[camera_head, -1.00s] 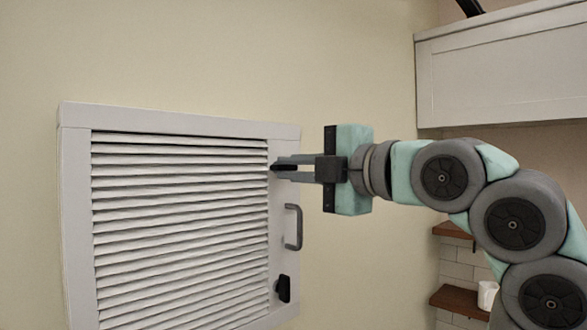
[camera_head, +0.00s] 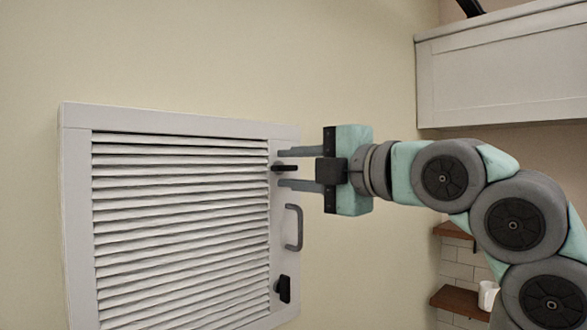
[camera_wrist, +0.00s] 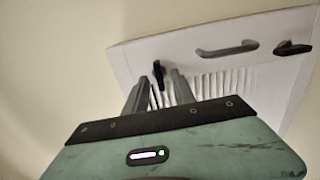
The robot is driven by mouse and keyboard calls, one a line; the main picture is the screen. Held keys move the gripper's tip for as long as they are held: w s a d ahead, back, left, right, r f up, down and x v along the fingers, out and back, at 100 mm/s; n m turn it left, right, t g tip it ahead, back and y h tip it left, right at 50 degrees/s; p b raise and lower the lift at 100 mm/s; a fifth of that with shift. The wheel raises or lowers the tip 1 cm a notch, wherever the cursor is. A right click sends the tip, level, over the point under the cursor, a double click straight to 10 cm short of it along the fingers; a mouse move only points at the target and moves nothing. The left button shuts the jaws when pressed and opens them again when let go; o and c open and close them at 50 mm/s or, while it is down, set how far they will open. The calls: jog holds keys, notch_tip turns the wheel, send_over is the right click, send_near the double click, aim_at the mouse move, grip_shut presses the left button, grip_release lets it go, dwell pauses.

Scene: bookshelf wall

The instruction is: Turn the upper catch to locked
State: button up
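The upper catch (camera_head: 285,168) is a small black lever near the upper right edge of the white slatted door (camera_head: 283,210). It lies level, roughly horizontal, in the head view. My gripper (camera_head: 282,168) is open, with one finger above the catch and the other below, and gaps on both sides. In the wrist view the upper catch (camera_wrist: 159,74) shows between and just beyond the two fingertips (camera_wrist: 160,82), held by neither. The lower black catch (camera_head: 284,289) stands roughly upright in the head view.
A grey bar handle (camera_head: 298,228) sticks out of the door between the two catches, just below my gripper. A white cabinet (camera_head: 500,70) hangs at the upper right. Wooden shelves (camera_head: 460,300) with a white mug (camera_head: 488,295) are at the lower right.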

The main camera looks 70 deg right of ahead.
jog(key=b+v, duration=0.3)
jog(key=v, duration=0.7)
jog(key=shift+s+a+b, duration=0.15)
jog(key=shift+s+b, duration=0.25)
